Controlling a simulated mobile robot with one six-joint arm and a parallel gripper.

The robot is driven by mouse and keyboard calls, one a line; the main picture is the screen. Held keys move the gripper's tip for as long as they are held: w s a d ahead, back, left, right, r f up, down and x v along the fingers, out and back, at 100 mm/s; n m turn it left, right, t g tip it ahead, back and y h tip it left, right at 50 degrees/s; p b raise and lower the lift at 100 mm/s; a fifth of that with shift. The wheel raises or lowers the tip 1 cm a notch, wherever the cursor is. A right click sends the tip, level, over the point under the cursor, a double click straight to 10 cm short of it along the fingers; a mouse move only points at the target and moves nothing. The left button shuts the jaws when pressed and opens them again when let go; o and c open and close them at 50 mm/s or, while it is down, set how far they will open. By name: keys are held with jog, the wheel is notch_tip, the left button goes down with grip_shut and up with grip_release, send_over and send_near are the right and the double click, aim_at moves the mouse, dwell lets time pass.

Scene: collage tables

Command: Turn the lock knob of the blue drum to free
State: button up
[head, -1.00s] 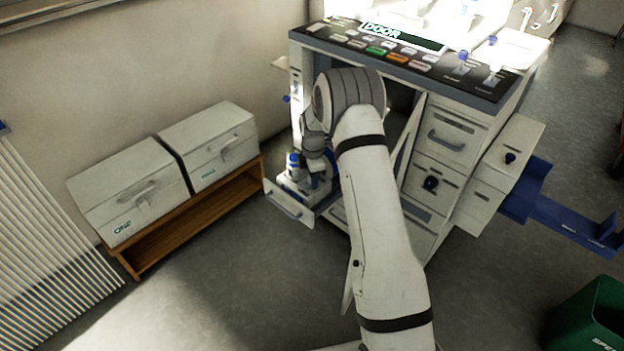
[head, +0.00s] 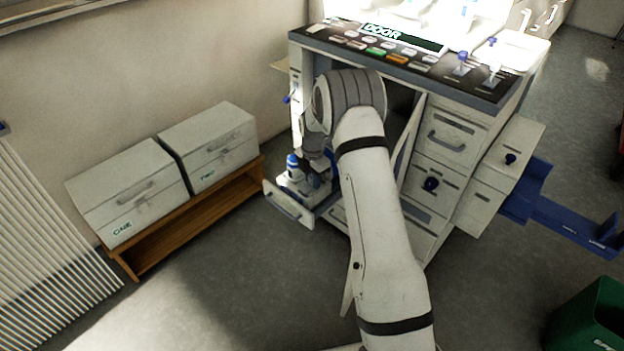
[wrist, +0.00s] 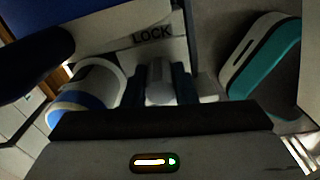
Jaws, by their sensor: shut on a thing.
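In the wrist view, the two dark fingers of my gripper (wrist: 158,88) are shut on a small grey knob (wrist: 158,70). The knob sits just below a pale plate marked LOCK (wrist: 152,36). A dark blue rounded body (wrist: 35,52) fills the upper left; I cannot tell if it is the blue drum. In the head view, my gripper (head: 318,168) is down at the open drawer (head: 290,208) on the cabinet's left side, mostly hidden by my arm. Which way the knob points is unclear.
A white, blue and yellow container (wrist: 88,92) stands close left of my fingers; a teal and white case (wrist: 262,58) lies right. Boxes ONE (head: 128,190) and TWO (head: 208,148) sit on a wooden shelf. A green bin (head: 590,320) stands lower right. Open floor lies in front.

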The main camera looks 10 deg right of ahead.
jog(key=o, duration=1)
jog(key=shift+r, duration=0.1)
notch_tip(320, 180, up, 8)
jog(key=shift+f+p, duration=0.2)
jog(key=shift+p, duration=0.2)
jog(key=shift+r, duration=0.1)
